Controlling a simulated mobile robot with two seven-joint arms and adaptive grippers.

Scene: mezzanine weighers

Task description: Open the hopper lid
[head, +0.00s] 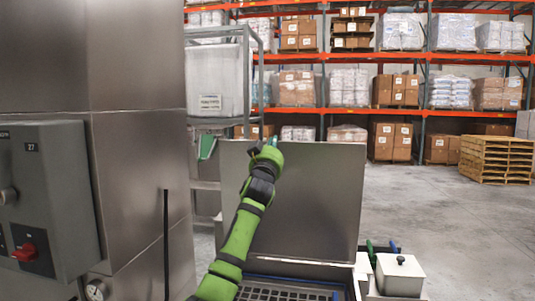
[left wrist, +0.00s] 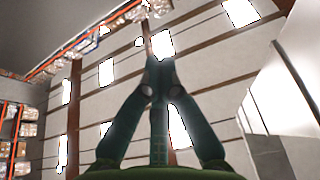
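The hopper lid (head: 315,200), a flat grey metal panel, stands raised and nearly upright in the head view. Below it the hopper's dark grate (head: 285,292) shows at the bottom edge, partly hidden by my left arm. My left gripper (head: 266,150) is in front of the lid near its top edge; I cannot tell whether it touches the lid. The right gripper is in neither view.
A grey control box (head: 45,200) with a red switch is on the steel wall at left. A white lidded bin (head: 400,272) stands right of the hopper, near green and blue handles. Pallet racks and a wooden pallet stack (head: 497,158) are behind. The floor at right is clear.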

